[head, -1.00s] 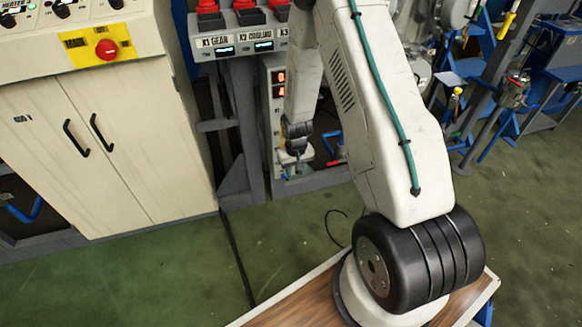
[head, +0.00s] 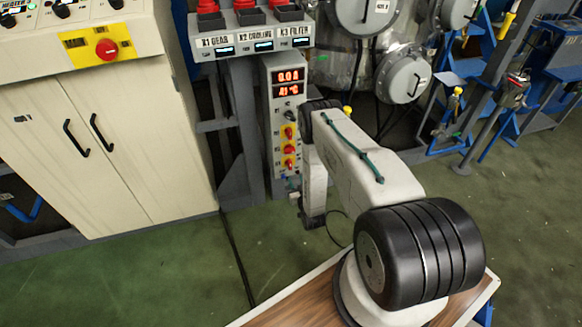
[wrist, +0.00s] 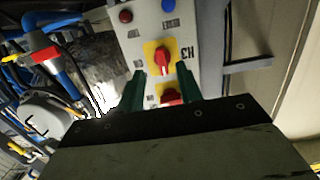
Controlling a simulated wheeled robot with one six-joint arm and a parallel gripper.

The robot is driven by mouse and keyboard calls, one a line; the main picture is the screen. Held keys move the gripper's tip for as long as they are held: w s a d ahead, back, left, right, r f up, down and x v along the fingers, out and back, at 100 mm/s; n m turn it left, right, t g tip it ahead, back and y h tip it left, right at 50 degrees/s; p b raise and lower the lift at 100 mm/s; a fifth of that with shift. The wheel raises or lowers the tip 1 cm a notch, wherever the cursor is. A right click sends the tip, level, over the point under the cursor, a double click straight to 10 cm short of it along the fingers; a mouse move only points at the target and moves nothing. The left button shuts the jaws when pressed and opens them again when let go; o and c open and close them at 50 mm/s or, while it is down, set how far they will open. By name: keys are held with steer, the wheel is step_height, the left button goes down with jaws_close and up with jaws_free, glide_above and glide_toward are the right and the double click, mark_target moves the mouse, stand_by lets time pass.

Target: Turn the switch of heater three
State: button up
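The control box (head: 283,110) with red switches on yellow plates stands left of my arm in the head view. The switch marked H3 (wrist: 162,58), a red knob on a yellow plate, is near the picture's middle in the wrist view. It is the lowest switch in the head view (head: 289,165). My gripper (wrist: 160,69) is open, its two green fingers apart and pointing at the box face. The H3 knob appears just beyond and between the fingertips; contact cannot be told. A second red switch (wrist: 170,98) shows between the fingers, partly hidden.
A red button (wrist: 125,16) and a blue button (wrist: 168,5) sit beside H3 on the box. A shelf with red-topped units (head: 250,40) is above the box. A steel vessel (head: 345,65) stands behind, and a beige cabinet (head: 110,140) at left.

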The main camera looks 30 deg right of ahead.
mark_target(291, 165)
steer(key=shift+t, duration=0.6)
steer(key=w, duration=0.2)
steer(key=w+d+r, duration=0.1)
steer(key=w, duration=0.2)
steer(key=w+d+r, duration=0.1)
steer(key=w, duration=0.1)
steer(key=shift+w+d, duration=0.1)
steer(key=shift+w, duration=0.2)
jaws_close()
